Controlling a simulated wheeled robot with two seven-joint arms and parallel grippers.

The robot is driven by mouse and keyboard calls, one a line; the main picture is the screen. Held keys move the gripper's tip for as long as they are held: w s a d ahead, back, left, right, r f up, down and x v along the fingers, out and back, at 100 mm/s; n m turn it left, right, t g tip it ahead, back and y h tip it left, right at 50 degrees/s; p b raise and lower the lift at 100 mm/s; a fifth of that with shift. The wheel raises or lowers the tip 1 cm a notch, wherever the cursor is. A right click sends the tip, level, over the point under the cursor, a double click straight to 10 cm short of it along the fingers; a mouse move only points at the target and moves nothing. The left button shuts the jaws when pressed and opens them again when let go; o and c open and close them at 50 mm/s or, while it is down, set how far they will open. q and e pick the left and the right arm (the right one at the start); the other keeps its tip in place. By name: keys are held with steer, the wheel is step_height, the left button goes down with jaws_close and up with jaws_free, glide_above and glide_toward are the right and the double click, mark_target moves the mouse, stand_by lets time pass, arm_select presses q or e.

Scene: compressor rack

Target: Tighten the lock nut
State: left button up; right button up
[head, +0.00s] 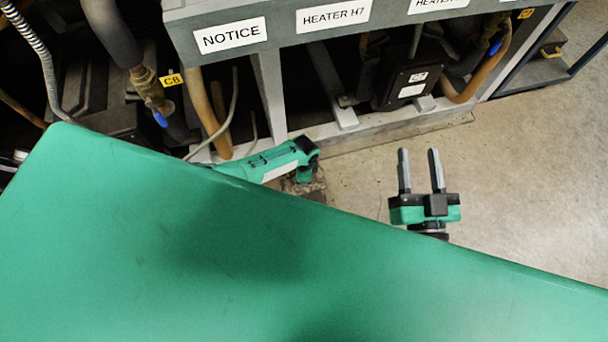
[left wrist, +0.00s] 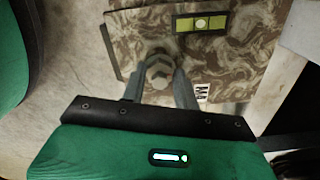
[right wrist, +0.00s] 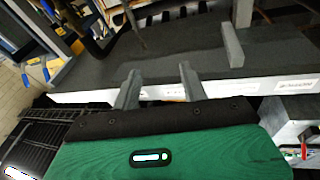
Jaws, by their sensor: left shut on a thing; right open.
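The lock nut (left wrist: 158,74) is a grey hex nut on a bolt standing out of a brown marbled block (left wrist: 222,66) in the left wrist view. My left gripper (left wrist: 160,69) has its two fingers on either side of the nut and is shut on it. In the head view the left arm reaches down near the foot of the rack; its fingertips and the nut are hidden there. My right gripper (head: 419,153) is open and empty over the bare floor, apart from the rack. It also shows open in the right wrist view (right wrist: 158,72).
A small level with a yellow-green vial (left wrist: 201,23) is on the block. The grey rack (head: 285,40) stands at the back with labels, hoses and a black box (head: 405,82). Concrete floor (head: 510,170) is free at right. The lower head view is blocked.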

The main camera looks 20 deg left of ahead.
arm_select(q)
steer(key=o, duration=1)
steer(key=shift+c, duration=0.2)
steer(key=shift+r, duration=0.15)
step_height(320, 180, up, 3)
steer(key=shift+f+p, duration=0.15)
steer(key=shift+p, duration=0.7)
step_height(320, 180, up, 3)
steer(key=shift+f+p, duration=0.2)
steer(key=shift+p, duration=0.45)
arm_select(e)
steer(key=s+a+f+g+h, duration=0.1)
steer(key=s+f+g, duration=0.4)
steer(key=f, duration=0.4)
arm_select(q)
step_height(320, 180, up, 8)
steer(key=p, duration=0.3)
arm_select(e)
steer(key=shift+s+d+f+g+h, duration=0.15)
steer(key=shift+d+g+h, duration=0.35)
steer(key=shift+d+g, duration=0.5)
steer(key=shift+s+d+f+g+h, duration=0.15)
steer(key=shift+d+g+h, duration=0.35)
steer(key=shift+d+g, duration=0.5)
steer(key=shift+s+d+g+h, duration=0.15)
steer(key=shift+d+g+h, duration=0.35)
steer(key=shift+d+g, duration=0.5)
